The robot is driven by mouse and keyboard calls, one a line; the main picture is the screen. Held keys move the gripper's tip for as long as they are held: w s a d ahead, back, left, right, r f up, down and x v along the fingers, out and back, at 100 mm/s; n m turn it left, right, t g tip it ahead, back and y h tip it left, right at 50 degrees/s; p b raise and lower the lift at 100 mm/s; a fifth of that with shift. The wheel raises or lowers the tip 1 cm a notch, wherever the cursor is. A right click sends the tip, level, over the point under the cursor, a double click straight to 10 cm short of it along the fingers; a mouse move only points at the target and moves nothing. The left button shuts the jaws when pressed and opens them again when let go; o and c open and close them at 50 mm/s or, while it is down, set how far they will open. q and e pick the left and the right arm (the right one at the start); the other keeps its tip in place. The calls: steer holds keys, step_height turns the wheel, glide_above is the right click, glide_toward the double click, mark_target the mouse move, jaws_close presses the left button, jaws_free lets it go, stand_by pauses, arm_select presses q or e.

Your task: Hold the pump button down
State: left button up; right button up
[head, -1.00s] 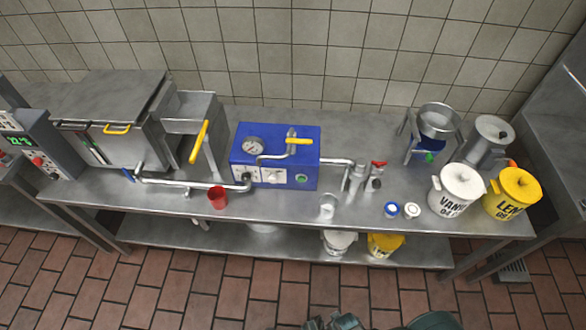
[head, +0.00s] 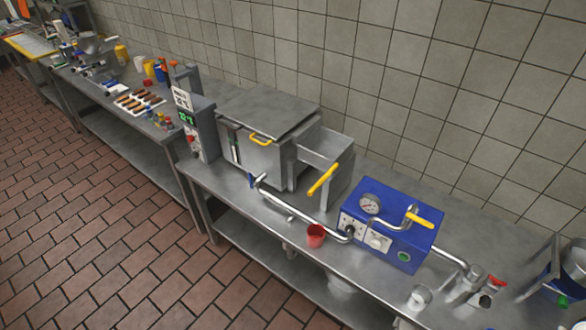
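The blue pump box (head: 375,205) stands on the steel table in the right half of the head view. A round green button (head: 404,256) sits low on its front face, toward the right end. A yellow-handled lever (head: 420,218) is on a metal pipe over the box. Nothing touches the button. Neither of my grippers is in view.
A steel vat (head: 265,125) with a yellow handle stands left of the pump, beside a grey control post (head: 200,130) with a green display. The tiled floor (head: 90,220) at left is clear.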

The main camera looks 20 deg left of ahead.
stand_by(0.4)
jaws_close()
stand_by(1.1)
